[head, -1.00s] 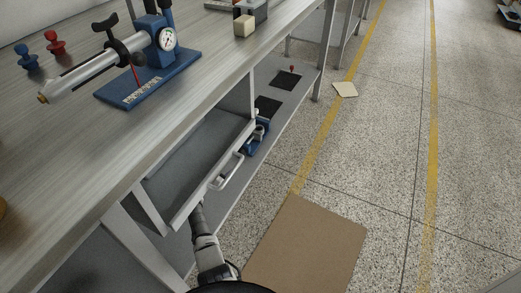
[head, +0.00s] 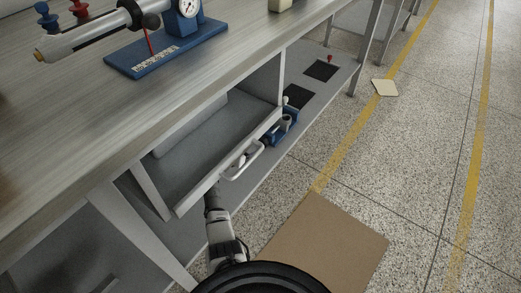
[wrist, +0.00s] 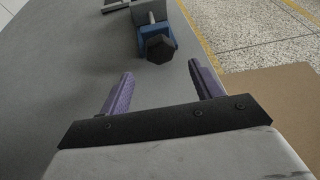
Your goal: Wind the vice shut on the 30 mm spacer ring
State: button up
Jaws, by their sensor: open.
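The blue vice (head: 291,122) sits on the lower shelf under the bench, partly hidden by the drawer in the head view. In the wrist view the vice (wrist: 143,38) is at the top centre, with a dark hexagonal knob (wrist: 160,49) facing me. My gripper (wrist: 160,72) is open, its two purple fingers apart with nothing between them. The knob is ahead of the fingertips, apart from them. In the head view my arm reaches under the drawer, which hides most of the gripper. I cannot make out the spacer ring for certain.
An open grey drawer (head: 208,140) with a pale handle (head: 243,161) overhangs my arm. Dark squares (head: 321,70) lie farther along the shelf (head: 262,165). Brown cardboard (head: 325,240) lies on the floor. A gauge on a blue base (head: 165,48) stands on the bench (head: 110,105).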

aim_at(263, 142)
jog(key=b+x, duration=0.4)
jog(key=x, duration=0.1)
jog(key=shift+f, duration=0.3)
jog(key=shift+r+b+x, duration=0.2)
jog(key=shift+b+x, duration=0.8)
jog(key=shift+d, duration=0.1)
jog(key=shift+c, duration=0.3)
jog(key=c, duration=0.9)
jog(key=shift+d+r+m+y+p, duration=0.15)
jog(key=shift+r+m+y+p, duration=0.15)
jog(key=shift+m+p, duration=0.5)
jog(key=shift+f+m+t+y+p, duration=0.3)
jog(key=shift+m+t+y+p, duration=0.3)
jog(key=shift+m+y, duration=0.15)
jog(key=o, duration=1)
jog(key=shift+c, duration=0.2)
